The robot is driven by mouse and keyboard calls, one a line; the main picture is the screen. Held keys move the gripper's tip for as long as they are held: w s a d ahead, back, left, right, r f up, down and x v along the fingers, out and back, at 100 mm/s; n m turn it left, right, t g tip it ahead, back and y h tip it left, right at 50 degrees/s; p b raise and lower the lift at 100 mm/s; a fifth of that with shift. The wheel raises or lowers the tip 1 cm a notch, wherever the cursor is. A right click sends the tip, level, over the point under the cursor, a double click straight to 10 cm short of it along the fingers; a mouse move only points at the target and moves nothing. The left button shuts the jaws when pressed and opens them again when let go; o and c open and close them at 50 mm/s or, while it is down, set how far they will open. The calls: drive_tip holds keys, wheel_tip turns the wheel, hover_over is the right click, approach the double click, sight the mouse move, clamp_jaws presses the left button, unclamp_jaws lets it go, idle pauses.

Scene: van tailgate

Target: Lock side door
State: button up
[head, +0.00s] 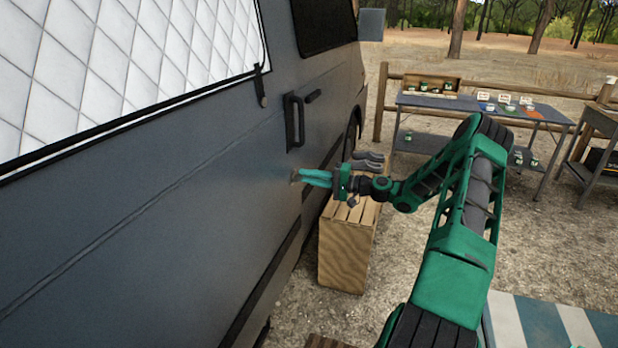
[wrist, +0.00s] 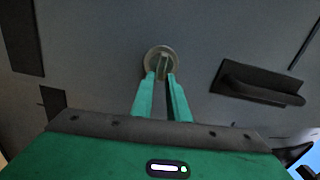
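The van's side door (head: 150,215) is a dark grey panel on the left of the head view. Its lock, a round metal disc with a narrow raised turn knob (wrist: 162,63), is at the top middle of the wrist view. The knob stands nearly upright in that view. In the head view the lock (head: 295,177) is a small spot at my fingertips, mostly hidden. My gripper (head: 305,178) reaches the door from the right. Its two teal fingers (wrist: 161,77) are close together, one on each side of the knob, and appear shut on it.
A black door handle (head: 295,121) is above the lock and shows at right in the wrist view (wrist: 258,83). A wooden crate (head: 345,250) with grey gloves (head: 367,161) stands beside the van below my wrist. Tables (head: 480,105) stand farther back.

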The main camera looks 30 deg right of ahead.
drive_tip(key=shift+o, duration=0.9)
drive_tip(key=v, duration=1)
drive_tip(key=shift+s+d, duration=0.3)
